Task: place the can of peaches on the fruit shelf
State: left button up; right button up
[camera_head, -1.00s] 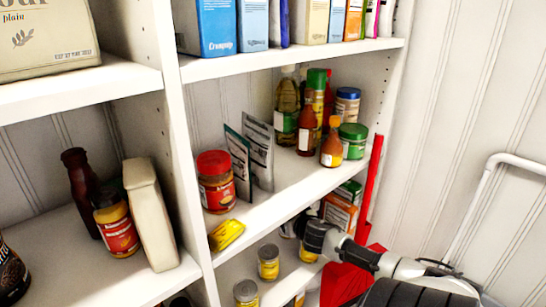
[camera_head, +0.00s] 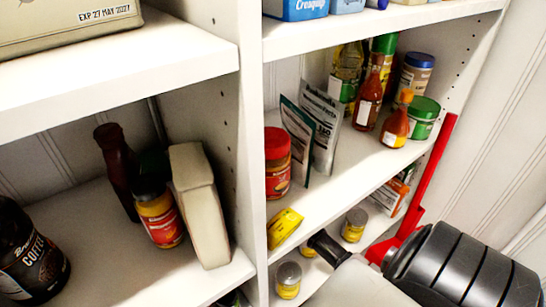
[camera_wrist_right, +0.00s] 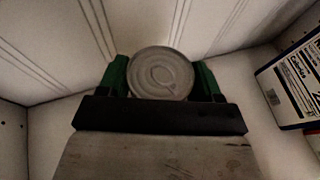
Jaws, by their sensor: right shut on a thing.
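In the right wrist view my right gripper (camera_wrist_right: 160,82) is shut on a can (camera_wrist_right: 160,73), its two green-padded fingers on either side. I see the can's round grey metal end; its label is hidden, so I cannot read that it is peaches. Two small cans with yellow labels, a nearer can (camera_head: 288,281) and a farther can (camera_head: 354,225), stand on that lower shelf (camera_head: 310,268). My left gripper is not in view.
The shelf above holds a peanut-butter-like jar (camera_head: 277,162), a yellow packet (camera_head: 284,227), pouches (camera_head: 312,130) and several bottles. A white upright (camera_head: 252,150) divides the bays. A red pole (camera_head: 432,175) stands at right. A labelled box (camera_wrist_right: 290,85) is close right of the held can.

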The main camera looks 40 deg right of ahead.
jog(key=shift+f, duration=1.75)
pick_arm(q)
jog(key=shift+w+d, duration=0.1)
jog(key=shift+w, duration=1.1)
pick_arm(e)
jog(key=shift+w, duration=0.1)
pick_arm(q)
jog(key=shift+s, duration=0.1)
pick_arm(e)
jog(key=shift+f, duration=0.15)
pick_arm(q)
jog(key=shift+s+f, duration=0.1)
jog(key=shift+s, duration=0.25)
pick_arm(e)
jog(key=o, duration=1.2)
